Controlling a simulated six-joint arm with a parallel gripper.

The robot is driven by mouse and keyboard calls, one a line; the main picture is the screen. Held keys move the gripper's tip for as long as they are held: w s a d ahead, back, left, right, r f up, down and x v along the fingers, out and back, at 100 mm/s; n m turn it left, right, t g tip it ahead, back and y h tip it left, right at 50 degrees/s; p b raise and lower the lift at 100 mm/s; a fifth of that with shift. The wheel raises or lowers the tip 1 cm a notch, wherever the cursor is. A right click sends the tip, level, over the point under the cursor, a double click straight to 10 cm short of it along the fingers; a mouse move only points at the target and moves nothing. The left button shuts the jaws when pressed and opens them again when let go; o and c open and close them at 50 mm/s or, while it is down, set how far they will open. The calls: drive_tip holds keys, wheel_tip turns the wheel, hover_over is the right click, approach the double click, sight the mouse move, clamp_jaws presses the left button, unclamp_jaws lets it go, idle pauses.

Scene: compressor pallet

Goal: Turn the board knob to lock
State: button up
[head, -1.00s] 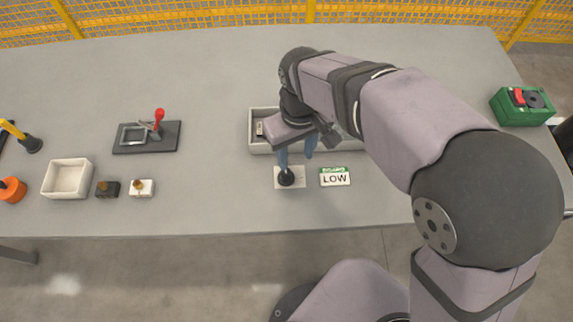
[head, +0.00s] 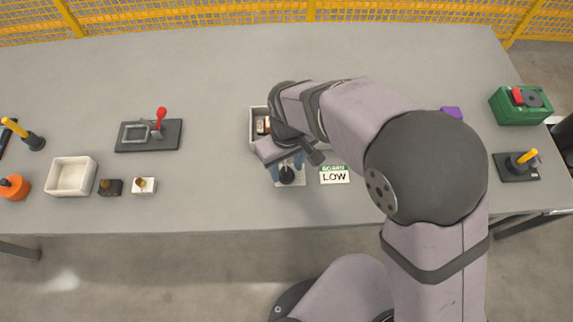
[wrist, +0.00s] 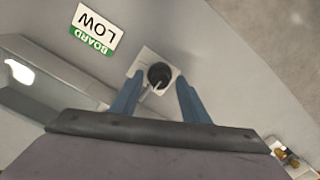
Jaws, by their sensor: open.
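The board knob (head: 287,176) is a round black knob on a square white plate near the table's front edge. It also shows in the wrist view (wrist: 159,75), with a light pointer mark on it. A "BOARD LOW" card (head: 334,175) lies just right of the plate. My gripper (head: 286,166) is at the knob, with its blue fingers apart. In the wrist view, the fingers (wrist: 158,88) point toward the knob, one to either side, with gaps visible. Whether the tips reach the knob's height cannot be told.
A long grey tray (head: 257,112) sits behind the knob, partly hidden by my arm. A white bin (head: 71,176), small blocks and a red-handled clamp (head: 158,125) stand left. A green box (head: 521,105) and a yellow-handled lever (head: 520,163) are at right.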

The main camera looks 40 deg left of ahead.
drive_tip(key=shift+f, duration=0.2)
drive_tip(key=c, duration=1.1)
drive_tip(key=shift+o, duration=0.2)
